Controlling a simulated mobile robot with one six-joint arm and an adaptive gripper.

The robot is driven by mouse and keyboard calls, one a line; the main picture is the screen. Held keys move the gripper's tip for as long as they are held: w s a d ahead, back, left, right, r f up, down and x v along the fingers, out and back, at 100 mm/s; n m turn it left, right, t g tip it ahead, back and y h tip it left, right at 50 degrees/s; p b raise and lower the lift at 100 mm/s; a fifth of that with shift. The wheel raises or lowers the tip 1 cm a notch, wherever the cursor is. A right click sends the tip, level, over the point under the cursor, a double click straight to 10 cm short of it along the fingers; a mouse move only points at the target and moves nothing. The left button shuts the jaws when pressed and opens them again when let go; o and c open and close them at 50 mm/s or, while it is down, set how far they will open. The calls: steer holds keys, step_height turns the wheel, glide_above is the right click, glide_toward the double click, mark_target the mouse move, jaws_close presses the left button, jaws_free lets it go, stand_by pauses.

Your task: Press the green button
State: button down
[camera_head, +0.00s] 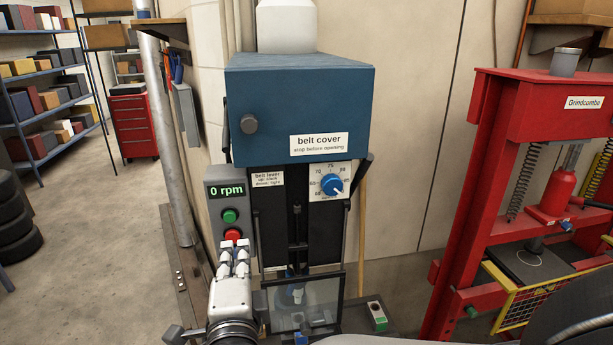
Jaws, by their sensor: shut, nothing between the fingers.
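The green button (229,215) is on a grey control box (213,192) at the left of the drill press. A display reading "0 rpm" is above it and a red button (233,235) is below it. My gripper (234,244) is shut and empty, its fingertips pointing up just below the red button and covering its lower edge. The green button is fully visible above the fingertips. I cannot tell whether the fingertips touch the box.
The blue belt cover (300,100) overhangs above the box. A blue speed dial (332,184) and a clear guard (305,303) are to the right. A red press (490,150) stands far right. Open floor (110,240) lies to the left.

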mark_target(237, 211)
steer(key=x, duration=0.8)
steer(key=shift+p, duration=0.35)
steer(key=shift+w+a+f+b, duration=0.2)
steer(key=shift+w+b, duration=0.45)
steer(key=shift+b, duration=0.45)
steer(key=shift+r, duration=0.35)
steer(key=shift+w, duration=0.1)
